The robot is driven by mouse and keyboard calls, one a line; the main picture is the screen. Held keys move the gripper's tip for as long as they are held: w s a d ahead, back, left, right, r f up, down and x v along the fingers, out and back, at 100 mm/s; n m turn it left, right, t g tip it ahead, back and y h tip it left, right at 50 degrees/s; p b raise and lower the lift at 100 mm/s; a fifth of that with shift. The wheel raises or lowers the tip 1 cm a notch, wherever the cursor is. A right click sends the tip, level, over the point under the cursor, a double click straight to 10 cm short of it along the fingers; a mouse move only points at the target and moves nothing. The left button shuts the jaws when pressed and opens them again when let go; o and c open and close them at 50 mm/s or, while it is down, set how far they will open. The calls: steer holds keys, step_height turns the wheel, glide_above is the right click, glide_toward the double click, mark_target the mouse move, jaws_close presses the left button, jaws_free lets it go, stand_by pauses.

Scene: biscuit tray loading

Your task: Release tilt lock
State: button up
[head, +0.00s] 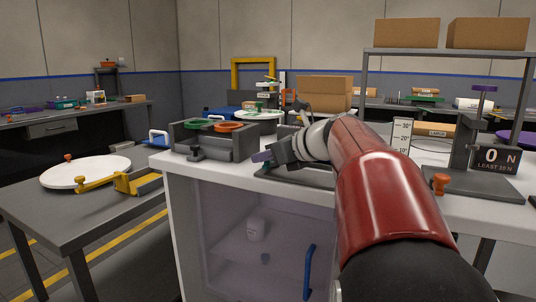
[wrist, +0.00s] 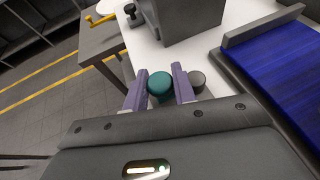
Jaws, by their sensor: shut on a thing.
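A teal round knob (wrist: 160,84) stands at the edge of the white counter in the wrist view. My gripper (wrist: 160,70) has one purple finger on each side of it and is shut on it. In the head view, my gripper (head: 262,158) is low over the counter's front edge, and the knob cannot be made out there. A blue ribbed bed (wrist: 268,70) with a grey frame lies to the right in the wrist view. A white angle scale (head: 401,133) with degree marks stands upright behind my arm in the head view. My red arm hides part of the counter.
A grey bin (head: 212,148) with green and orange rings stands left of my gripper. A dark grey round part (wrist: 198,79) sits close to the right finger. A side table (head: 95,215) holds a white disc and yellow fixture.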

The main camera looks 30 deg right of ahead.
steer(key=o, duration=1)
steer(key=shift+c, duration=0.2)
steer(key=v, duration=0.8)
steer(key=shift+w, duration=0.1)
steer(key=s+a+f+n+g+h, duration=0.1)
steer(key=s+a+f+n+g, duration=0.2)
steer(key=s+a+f+n, duration=0.3)
steer(key=s+a+f+n+g+h, duration=0.1)
steer(key=s+a+f+n+g, duration=0.15)
steer(key=a+f+n, duration=0.6)
steer(key=s+a+f+n+g+h, duration=0.1)
steer(key=s+a+f+n+h, duration=0.1)
steer(key=s+f+n, duration=1)
steer(key=n+h, duration=0.1)
steer(key=n, duration=0.4)
steer(key=shift+a, duration=0.3)
